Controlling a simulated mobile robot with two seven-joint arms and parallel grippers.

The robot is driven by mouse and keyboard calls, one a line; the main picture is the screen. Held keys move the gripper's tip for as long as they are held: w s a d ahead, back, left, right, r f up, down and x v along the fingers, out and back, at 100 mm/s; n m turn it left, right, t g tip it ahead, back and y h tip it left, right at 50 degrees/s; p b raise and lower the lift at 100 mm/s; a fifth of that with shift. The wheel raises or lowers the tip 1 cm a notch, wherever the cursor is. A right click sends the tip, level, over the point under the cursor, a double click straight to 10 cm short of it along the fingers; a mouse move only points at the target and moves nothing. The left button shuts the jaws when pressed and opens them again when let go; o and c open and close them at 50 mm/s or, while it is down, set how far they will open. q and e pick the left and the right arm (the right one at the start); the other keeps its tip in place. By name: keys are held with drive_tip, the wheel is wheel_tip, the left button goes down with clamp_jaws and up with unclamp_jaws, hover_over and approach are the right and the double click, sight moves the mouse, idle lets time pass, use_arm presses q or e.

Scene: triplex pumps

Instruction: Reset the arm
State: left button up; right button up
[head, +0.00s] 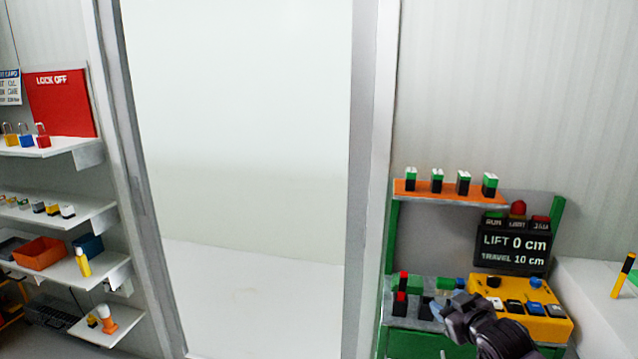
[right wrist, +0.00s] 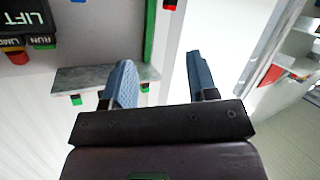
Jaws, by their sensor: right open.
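My right arm comes in from the bottom right of the head view, and its dark gripper (head: 446,306) is in front of the lower shelf of the green-framed stand. In the right wrist view the two blue-grey fingers of this gripper (right wrist: 160,80) are wide apart with nothing between them. My left gripper and left arm are not in view.
The stand holds a yellow control box (head: 522,307), a black display (head: 511,249) reading "LIFT 0 cm, TRAVEL 10 cm", and an orange shelf (head: 450,194) with several green-and-black blocks. A white table (head: 592,290) is at right. Wall shelves (head: 62,212) are at left.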

drive_tip(key=s+f+m+g+h, duration=0.1)
drive_tip(key=s+f, duration=0.6)
drive_tip(key=s, duration=0.3)
drive_tip(key=s+f+m+h+b, duration=0.1)
drive_tip(key=s+f+m, duration=0.1)
drive_tip(key=s+f, duration=0.5)
drive_tip(key=s+f+m+g, duration=0.1)
drive_tip(key=s+f, duration=0.7)
drive_tip(key=s, duration=0.7)
drive_tip(key=shift+s+a+m+g+h, duration=0.15)
drive_tip(key=shift+a+m+g+h, duration=0.15)
drive_tip(key=shift+m+h, duration=0.1)
